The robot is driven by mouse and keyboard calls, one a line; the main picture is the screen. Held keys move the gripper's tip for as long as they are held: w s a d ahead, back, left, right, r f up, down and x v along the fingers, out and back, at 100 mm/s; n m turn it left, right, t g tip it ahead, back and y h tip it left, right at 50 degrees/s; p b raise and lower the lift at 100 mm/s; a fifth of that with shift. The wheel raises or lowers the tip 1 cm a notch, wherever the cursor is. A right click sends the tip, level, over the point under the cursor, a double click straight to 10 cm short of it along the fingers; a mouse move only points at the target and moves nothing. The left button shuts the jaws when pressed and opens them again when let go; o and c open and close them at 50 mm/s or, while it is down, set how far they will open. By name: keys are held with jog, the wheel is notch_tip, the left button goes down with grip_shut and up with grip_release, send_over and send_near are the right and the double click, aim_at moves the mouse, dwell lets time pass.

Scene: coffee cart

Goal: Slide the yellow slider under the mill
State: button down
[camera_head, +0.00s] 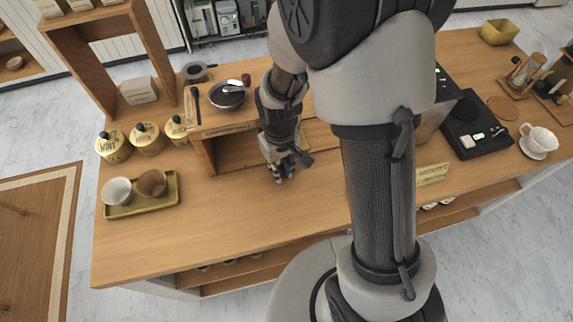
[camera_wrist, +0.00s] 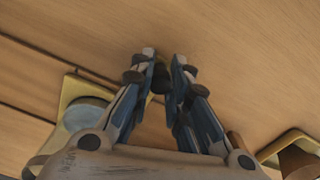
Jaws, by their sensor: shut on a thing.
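My gripper (camera_head: 279,174) is low over the wooden counter, in front of the small raised shelf. In the wrist view its fingers (camera_wrist: 160,68) are closed in on a small dark piece (camera_wrist: 159,80) with a yellowish part; most of it is hidden between the fingers. I cannot tell surely whether this is the yellow slider. In the wrist view a yellow-edged base with a grey-blue round part (camera_wrist: 88,112) is at the left. Whether it belongs to the mill is unclear. In the head view my arm and gripper hide much of this area.
A yellow tray (camera_head: 118,211) with two cups stands at the counter's left, with yellow canisters (camera_head: 147,138) behind it. A black scale (camera_head: 470,125) and a white cup (camera_head: 538,141) are at the right. The front counter is clear.

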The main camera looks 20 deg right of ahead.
jog(key=shift+s, duration=0.1)
jog(key=c, duration=1.5)
grip_release()
notch_tip(320, 180, up, 12)
